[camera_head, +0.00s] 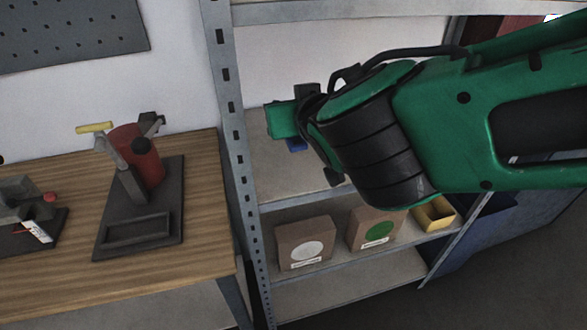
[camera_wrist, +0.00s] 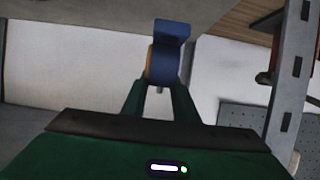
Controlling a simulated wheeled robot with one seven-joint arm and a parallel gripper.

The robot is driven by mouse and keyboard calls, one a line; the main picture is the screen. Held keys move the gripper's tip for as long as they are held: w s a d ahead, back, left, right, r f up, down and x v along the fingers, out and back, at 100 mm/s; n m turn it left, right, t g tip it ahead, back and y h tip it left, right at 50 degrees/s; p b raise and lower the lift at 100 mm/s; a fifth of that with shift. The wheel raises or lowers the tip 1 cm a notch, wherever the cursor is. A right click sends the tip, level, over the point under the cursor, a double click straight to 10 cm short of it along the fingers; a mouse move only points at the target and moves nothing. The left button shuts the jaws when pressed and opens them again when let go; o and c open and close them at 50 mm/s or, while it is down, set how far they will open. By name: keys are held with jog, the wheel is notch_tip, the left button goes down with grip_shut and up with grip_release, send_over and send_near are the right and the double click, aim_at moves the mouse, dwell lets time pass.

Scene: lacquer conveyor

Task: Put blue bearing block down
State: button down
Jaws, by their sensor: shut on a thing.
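The blue bearing block (camera_wrist: 172,42) is between the two green fingers of my gripper (camera_wrist: 162,88) in the wrist view, with an orange-brown part showing at its left side. My gripper is shut on it. In the head view my gripper (camera_head: 283,121) is inside the shelf rack, and only a small blue part of the block (camera_head: 297,145) shows below it. The grey shelf board (camera_head: 290,183) lies beneath. I cannot tell whether the block touches the board, as my arm hides much of this area.
The slotted rack post (camera_head: 232,130) stands close left of my gripper. A lower shelf holds two brown boxes (camera_head: 304,243) (camera_head: 373,228) and a yellow bin (camera_head: 434,213). Left is a wooden bench (camera_head: 60,250) with a red press-like fixture (camera_head: 137,155). The board's front left looks clear.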

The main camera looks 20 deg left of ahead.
jog(key=shift+f, duration=4.95)
jog(key=shift+f, duration=0.15)
jog(key=c, duration=1.4)
grip_release()
